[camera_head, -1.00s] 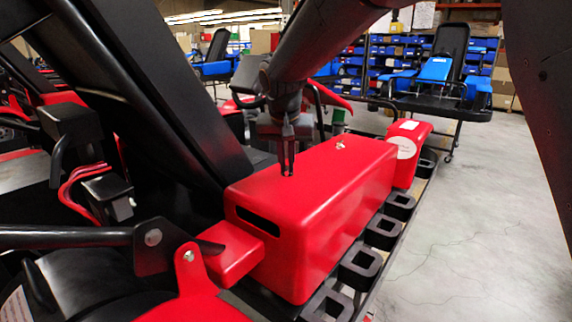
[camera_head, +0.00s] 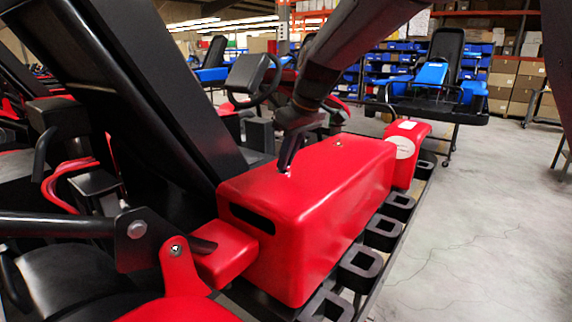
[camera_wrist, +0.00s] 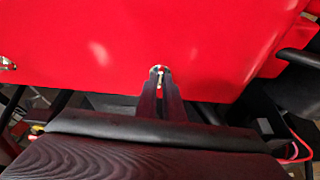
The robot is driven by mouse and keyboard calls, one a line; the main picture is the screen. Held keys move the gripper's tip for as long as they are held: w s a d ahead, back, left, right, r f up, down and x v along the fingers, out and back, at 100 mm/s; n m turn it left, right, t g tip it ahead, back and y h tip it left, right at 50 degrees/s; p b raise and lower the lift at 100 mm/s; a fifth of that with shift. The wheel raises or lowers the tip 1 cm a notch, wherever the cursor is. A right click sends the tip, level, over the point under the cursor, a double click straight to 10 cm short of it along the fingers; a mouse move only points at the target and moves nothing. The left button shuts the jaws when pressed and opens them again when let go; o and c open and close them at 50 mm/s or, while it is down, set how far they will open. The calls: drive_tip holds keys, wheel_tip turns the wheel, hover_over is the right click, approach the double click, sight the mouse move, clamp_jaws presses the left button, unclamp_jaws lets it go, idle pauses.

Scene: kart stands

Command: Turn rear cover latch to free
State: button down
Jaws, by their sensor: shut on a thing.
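A long red cover (camera_head: 300,225) lies on the kart's side, and its red surface fills the top of the wrist view (camera_wrist: 190,45). My gripper (camera_head: 287,166) points down at the near left part of its top. In the wrist view my gripper (camera_wrist: 160,80) is shut on a small bright metal latch (camera_wrist: 159,71), which shows between the fingertips. In the head view the fingers mostly hide this latch. A second small metal latch (camera_head: 338,143) stands free farther along the cover, and it shows at the left edge of the wrist view (camera_wrist: 7,64).
A black slanted panel (camera_head: 130,95) rises close to the left of the cover. A steering wheel (camera_head: 253,80) stands behind my gripper. Black square loops (camera_head: 361,268) run along the cover's right side. The floor (camera_head: 480,230) to the right is open.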

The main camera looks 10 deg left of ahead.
drive_tip(key=shift+w+n+g+b, duration=0.1)
drive_tip(key=shift+n+g+b, duration=0.25)
drive_tip(key=shift+n, duration=0.25)
drive_tip(key=c, duration=1.9)
unclamp_jaws()
drive_tip(key=shift+o, duration=0.2)
drive_tip(key=shift+d, duration=0.1)
drive_tip(key=b+v, duration=0.2)
drive_tip(key=v, duration=0.6)
